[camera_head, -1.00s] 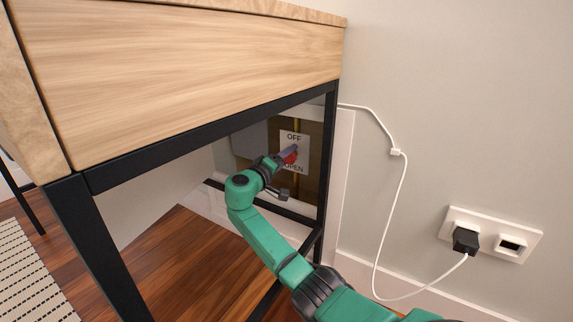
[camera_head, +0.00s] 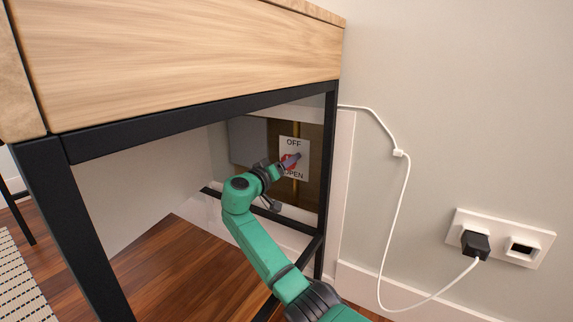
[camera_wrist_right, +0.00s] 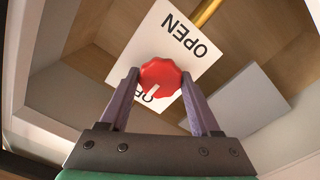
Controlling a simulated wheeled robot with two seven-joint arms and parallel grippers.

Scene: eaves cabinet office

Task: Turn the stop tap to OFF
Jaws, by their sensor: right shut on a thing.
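The plate reads OPEN at one end and OFF at the other. In the wrist view a white mark on the knob points to the OFF side, whose word is partly hidden. My right gripper (camera_wrist_right: 160,84) is shut on the knob, with a purple finger on each side of it. In the head view the right gripper (camera_head: 290,160) hides part of the plate. My left gripper is out of view.
The wooden desk (camera_head: 190,60) and its black frame (camera_head: 200,133) stand over and around my right arm. A brass pipe (camera_wrist_right: 207,12) runs behind the plate, with a grey box (camera_wrist_right: 248,98) beside it. A white cable and wall socket (camera_head: 500,238) are at right.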

